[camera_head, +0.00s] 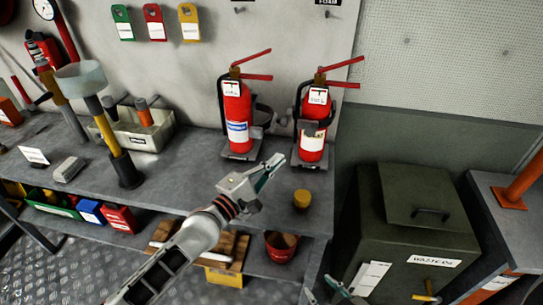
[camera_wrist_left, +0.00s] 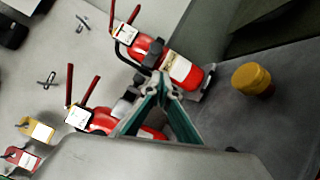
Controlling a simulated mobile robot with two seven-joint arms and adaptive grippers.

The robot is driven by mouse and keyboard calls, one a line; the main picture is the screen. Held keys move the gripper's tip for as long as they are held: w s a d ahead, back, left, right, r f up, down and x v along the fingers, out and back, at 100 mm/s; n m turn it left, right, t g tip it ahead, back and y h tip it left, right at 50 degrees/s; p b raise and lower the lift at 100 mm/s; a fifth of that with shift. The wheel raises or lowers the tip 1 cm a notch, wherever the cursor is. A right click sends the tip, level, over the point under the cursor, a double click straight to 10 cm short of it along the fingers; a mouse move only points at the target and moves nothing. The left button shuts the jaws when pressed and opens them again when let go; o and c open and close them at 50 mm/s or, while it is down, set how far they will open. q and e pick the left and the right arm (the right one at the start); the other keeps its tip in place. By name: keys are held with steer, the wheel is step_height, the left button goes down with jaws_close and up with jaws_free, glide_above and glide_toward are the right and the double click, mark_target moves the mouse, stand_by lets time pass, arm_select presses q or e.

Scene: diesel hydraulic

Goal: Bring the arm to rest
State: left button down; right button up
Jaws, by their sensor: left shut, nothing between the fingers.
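My left gripper (camera_head: 270,168) reaches over the grey bench in the head view, in front of the two fire extinguishers. Its green fingers are shut and empty, and they also show in the left wrist view (camera_wrist_left: 161,84). Behind it stand a left red extinguisher (camera_head: 237,115) and a right red extinguisher (camera_head: 314,125), both upright in brackets; the gripper looks apart from them. A yellow cap-like object (camera_head: 302,199) sits on the bench to the right of the gripper. Only a tip of my right gripper (camera_head: 338,288) shows at the bottom edge of the head view.
The grey bench (camera_head: 200,170) holds a grey bin (camera_head: 140,133) and a yellow-handled tool (camera_head: 108,130) at the left. A dark waste oil box (camera_head: 410,225) stands to the right. A red bucket (camera_head: 281,245) is on the shelf below. Tags hang on the wall.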

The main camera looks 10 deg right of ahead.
arm_select(q)
steer(key=s+a+f+m+y, duration=0.6)
steer(key=s+a+f, duration=0.6)
steer(key=a, duration=0.4)
steer(key=s+a+f+m+g+y, duration=0.1)
steer(key=s+a+f+m+y, duration=0.4)
steer(key=s+a+f+m, duration=0.5)
steer(key=s+a+f, duration=0.3)
steer(key=a+f, duration=0.2)
steer(key=shift+s+a+y, duration=0.15)
steer(key=shift+a+y, duration=0.2)
steer(key=shift+y, duration=0.05)
steer(key=shift+a, duration=0.1)
